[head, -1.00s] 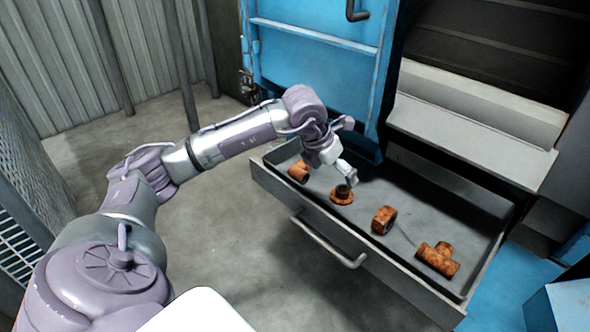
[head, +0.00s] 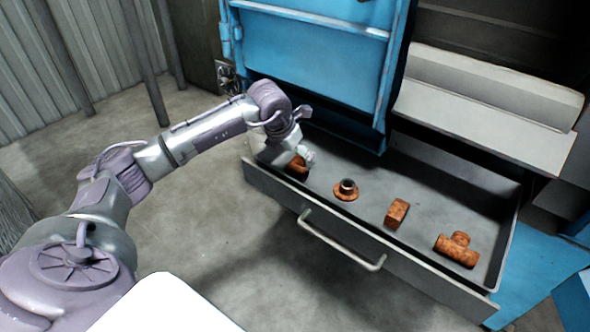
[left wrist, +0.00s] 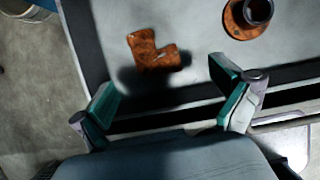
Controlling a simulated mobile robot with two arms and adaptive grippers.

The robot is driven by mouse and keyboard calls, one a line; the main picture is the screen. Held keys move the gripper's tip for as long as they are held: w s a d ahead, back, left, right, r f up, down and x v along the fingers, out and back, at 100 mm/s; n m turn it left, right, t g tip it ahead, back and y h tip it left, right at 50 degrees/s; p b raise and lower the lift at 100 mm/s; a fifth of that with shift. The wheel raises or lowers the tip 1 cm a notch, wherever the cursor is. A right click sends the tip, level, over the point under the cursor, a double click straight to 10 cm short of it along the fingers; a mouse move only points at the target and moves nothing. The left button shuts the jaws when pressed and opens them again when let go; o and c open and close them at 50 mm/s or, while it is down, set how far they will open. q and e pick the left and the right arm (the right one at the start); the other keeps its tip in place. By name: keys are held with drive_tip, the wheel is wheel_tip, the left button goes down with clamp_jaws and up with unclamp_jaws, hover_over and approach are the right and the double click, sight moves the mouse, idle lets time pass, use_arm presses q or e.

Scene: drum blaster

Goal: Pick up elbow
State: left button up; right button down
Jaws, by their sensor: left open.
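The elbow (left wrist: 153,52) is a rusty orange L-shaped pipe piece lying in the open drawer, near its left end. In the head view the elbow (head: 298,168) is partly hidden by my left gripper (head: 303,152). In the left wrist view my left gripper (left wrist: 165,88) is open, its two green-padded fingers spread wide. The elbow lies ahead of the fingers, roughly between their lines, and nothing is between the pads. My right gripper is not in view.
The grey drawer (head: 440,176) also holds a rusty flange (head: 346,194), a short fitting (head: 396,213) and a tee (head: 456,250). The drawer's front wall and handle (head: 340,240) stand on the near side. A blue cabinet door (head: 320,60) rises behind the drawer's left end.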

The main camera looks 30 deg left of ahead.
sight(298, 164)
use_arm(q)
drive_tip(key=x, duration=0.4)
drive_tip(key=b+x, duration=0.1)
drive_tip(key=x, duration=0.1)
drive_tip(key=shift+w+a+f, duration=0.25)
drive_tip(key=shift+w+a, duration=0.15)
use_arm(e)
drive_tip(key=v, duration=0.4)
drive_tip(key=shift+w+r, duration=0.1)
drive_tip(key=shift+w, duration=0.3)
use_arm(q)
drive_tip(key=c, duration=1.5)
drive_tip(key=shift+r, duration=0.15)
drive_tip(key=shift+c, duration=0.7)
